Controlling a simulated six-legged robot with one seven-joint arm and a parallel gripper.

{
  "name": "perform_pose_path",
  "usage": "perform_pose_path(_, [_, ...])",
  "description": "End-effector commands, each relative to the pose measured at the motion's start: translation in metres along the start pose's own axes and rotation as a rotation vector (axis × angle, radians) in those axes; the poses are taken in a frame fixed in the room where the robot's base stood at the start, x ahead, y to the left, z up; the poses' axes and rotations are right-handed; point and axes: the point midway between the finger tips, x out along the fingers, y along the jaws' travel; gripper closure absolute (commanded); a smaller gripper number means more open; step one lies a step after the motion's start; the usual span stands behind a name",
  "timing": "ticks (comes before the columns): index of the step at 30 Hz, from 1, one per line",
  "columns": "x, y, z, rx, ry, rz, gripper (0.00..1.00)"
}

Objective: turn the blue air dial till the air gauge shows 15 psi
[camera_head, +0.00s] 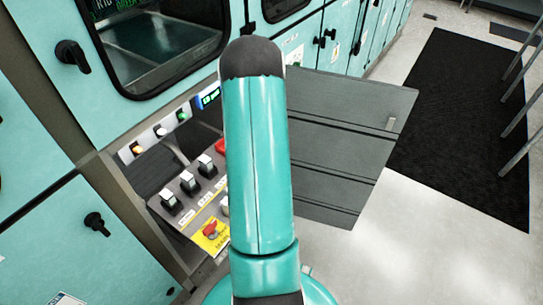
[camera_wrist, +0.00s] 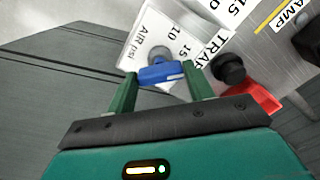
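In the wrist view the blue air dial (camera_wrist: 160,74) sits on a metal panel, over a white label (camera_wrist: 150,38) reading "AIR psi", "10" and "15". A white mark shows near the dial's right end. My gripper (camera_wrist: 161,76) has its two green fingers at either end of the dial, with no clear gap, so it looks shut on it. In the head view my arm hides the dial and my gripper.
In the wrist view a black knob (camera_wrist: 229,68) and a red part (camera_wrist: 254,99) lie close to the right finger. A grey panel (camera_head: 335,150) extends right.

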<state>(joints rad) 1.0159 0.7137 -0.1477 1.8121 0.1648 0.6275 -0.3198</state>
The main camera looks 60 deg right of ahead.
Motion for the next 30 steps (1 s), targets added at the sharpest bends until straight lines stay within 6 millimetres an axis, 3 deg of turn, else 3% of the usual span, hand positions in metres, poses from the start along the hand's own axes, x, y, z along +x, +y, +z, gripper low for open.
perform_pose_path(1, [-0.001, 0.000, 0.000, 0.000, 0.001, 0.000, 0.37])
perform_pose_path(3, [0.000, 0.000, 0.000, 0.000, 0.001, 0.000, 0.27])
perform_pose_path(14, [-0.005, 0.000, 0.000, 0.001, 0.001, 0.000, 0.27])
perform_pose_path(20, [-0.036, 0.000, -0.001, 0.000, 0.005, 0.001, 0.27])
perform_pose_path(30, [-0.110, 0.000, -0.001, 0.000, 0.004, 0.000, 0.27])
